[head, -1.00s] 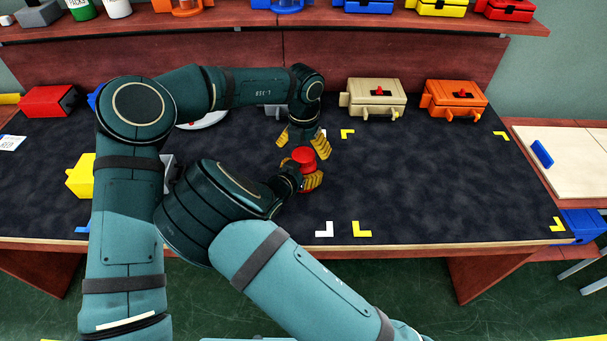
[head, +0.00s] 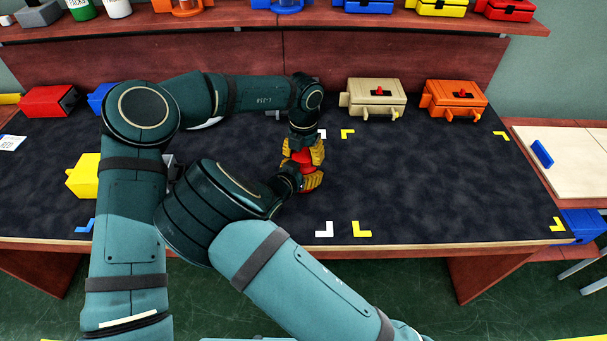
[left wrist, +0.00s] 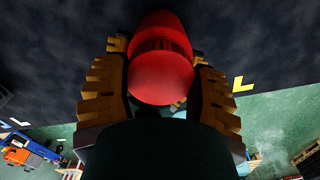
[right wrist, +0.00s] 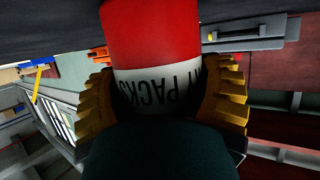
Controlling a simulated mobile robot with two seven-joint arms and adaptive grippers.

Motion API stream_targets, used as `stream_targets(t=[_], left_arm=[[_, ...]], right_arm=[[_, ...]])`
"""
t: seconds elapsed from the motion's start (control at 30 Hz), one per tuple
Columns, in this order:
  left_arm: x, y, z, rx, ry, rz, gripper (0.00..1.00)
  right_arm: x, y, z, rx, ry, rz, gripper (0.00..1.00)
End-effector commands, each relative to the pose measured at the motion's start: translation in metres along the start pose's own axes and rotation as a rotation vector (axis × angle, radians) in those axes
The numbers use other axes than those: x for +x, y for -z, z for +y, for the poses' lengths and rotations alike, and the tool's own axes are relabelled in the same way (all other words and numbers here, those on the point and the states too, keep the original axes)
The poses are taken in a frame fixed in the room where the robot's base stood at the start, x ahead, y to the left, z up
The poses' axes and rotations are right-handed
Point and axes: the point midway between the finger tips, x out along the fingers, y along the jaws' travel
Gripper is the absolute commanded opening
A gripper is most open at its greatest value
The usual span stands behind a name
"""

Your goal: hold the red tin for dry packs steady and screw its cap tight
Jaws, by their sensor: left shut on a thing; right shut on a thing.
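The red tin (right wrist: 150,35) shows in the right wrist view, red with a white band of dark lettering. My right gripper (head: 311,182) is shut around the tin's body, low over the dark mat. The red cap (left wrist: 161,78) is between the fingers of my left gripper (head: 303,157), which points down from above and is shut on it. In the head view the fingers hide most of the tin and cap. I cannot tell how far the cap is screwed on.
A beige case (head: 376,98) and an orange case (head: 455,100) stand at the back of the mat. A yellow box (head: 82,177) and a red box (head: 47,101) are on the left. The mat right of the grippers is clear, with white and yellow corner marks.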

Motion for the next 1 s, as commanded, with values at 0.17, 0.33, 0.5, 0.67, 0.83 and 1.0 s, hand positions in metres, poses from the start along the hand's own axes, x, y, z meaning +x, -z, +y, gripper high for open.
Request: stream_targets(t=[0.17,0.33,0.5,0.67,0.83,1.0], left_arm=[[0.0006,-0.0001,0.0005,0.189,0.001,0.0,0.17],[0.001,0.0,0.0005,0.49,0.002,0.002,0.16],[0.0006,-0.0003,0.0007,0.703,0.001,0.001,0.16],[0.0005,-0.0003,0.0008,0.772,0.0,0.001,0.16],[0.0005,-0.0003,0.0008,0.773,0.0,0.001,0.16],[0.0005,-0.0003,0.0008,0.772,0.0,0.001,0.89]], right_arm=[[0.0001,0.0,0.0004,0.0,-0.001,0.0,0.0],[0.0002,0.0,0.0004,0.0,-0.001,0.0,0.0],[0.0002,0.0,0.0004,0.0,-0.001,0.0,0.0],[0.0001,0.0,0.0004,0.0,-0.001,0.0,0.0],[0.0002,0.0,0.0005,0.0,-0.001,0.0,0.0],[0.0002,0.0,0.0006,0.0,-0.001,0.0,0.0]])
